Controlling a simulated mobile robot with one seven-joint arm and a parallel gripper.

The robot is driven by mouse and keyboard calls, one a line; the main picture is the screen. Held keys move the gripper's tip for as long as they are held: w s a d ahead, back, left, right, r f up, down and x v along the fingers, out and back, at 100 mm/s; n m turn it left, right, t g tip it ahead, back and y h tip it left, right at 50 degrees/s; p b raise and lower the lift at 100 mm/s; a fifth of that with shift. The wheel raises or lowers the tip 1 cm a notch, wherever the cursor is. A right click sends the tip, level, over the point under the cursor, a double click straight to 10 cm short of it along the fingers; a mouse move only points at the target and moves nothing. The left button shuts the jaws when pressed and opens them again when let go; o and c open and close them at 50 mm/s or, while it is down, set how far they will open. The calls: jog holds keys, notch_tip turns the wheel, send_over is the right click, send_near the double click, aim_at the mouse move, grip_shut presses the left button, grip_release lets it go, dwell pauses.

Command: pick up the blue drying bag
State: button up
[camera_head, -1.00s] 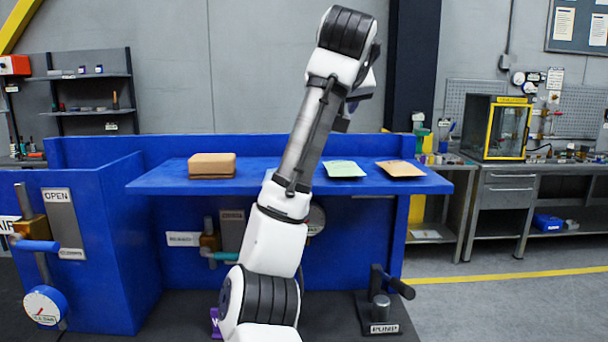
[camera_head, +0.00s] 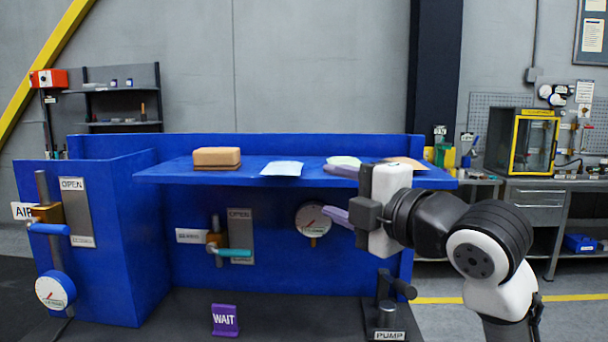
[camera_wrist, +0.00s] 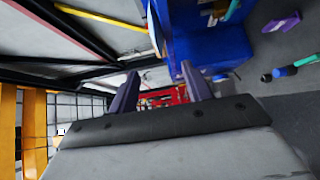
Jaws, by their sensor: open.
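The pale blue bag (camera_head: 282,168) lies flat on the blue shelf (camera_head: 230,177), left of a pale green bag (camera_head: 343,160) and a tan bag (camera_head: 405,162). My gripper (camera_head: 338,193) is open and empty, to the right of the blue bag in the head view, with its two purple-grey fingers pointing left. The upper finger overlaps the shelf's front edge in the picture, and the gripper body partly covers the tan bag. The open fingers (camera_wrist: 160,80) also show in the wrist view, where I cannot make out any bag.
A brown block (camera_head: 217,158) sits on the shelf at the left. Below are a teal-handled valve (camera_head: 234,252), a gauge (camera_head: 312,219), a purple WAIT sign (camera_head: 225,320) and a pump (camera_head: 386,310). The shelf between block and blue bag is clear.

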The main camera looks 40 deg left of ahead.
aim_at(282, 174)
jog(key=x, duration=0.2)
jog(key=p+x, duration=0.1)
jog(key=x, duration=0.2)
jog(key=p+x, duration=0.1)
jog(key=x, duration=0.2)
jog(key=shift+s+a+f, duration=0.15)
jog(key=shift+s+a, duration=0.05)
jog(key=shift+a, duration=0.1)
jog(key=p+x, duration=0.2)
jog(key=x, duration=0.1)
jog(key=r+p+x, duration=0.1)
jog(key=x, duration=0.1)
jog(key=shift+s, duration=0.3)
jog(key=shift+w+a+f, duration=0.1)
jog(key=shift+a+f, duration=0.05)
jog(key=shift+a, duration=0.1)
jog(key=shift+c, duration=0.4)
grip_shut()
